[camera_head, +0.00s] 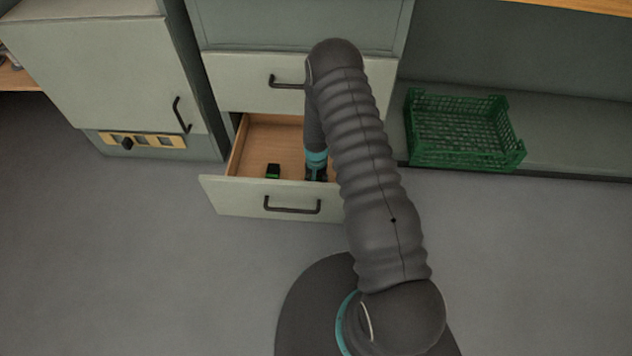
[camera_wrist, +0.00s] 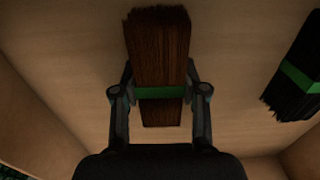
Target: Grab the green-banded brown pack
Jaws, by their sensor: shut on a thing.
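The brown pack (camera_wrist: 160,50) is a bundle of brown bristles with a green band around it. It shows in the middle of the wrist view, inside the open wooden drawer (camera_head: 236,152). My gripper (camera_wrist: 160,93) is shut on it, with one finger on each side at the green band. In the head view my gripper (camera_head: 316,172) reaches down into the drawer, and my arm hides the brown pack there. I cannot tell whether the pack touches the drawer floor.
A black pack with a green band (camera_head: 273,171) lies in the drawer to the left of my gripper; it shows at the right in the wrist view (camera_wrist: 297,80). The drawer front (camera_head: 235,197) and walls are close around. A green crate (camera_head: 461,154) stands to the right.

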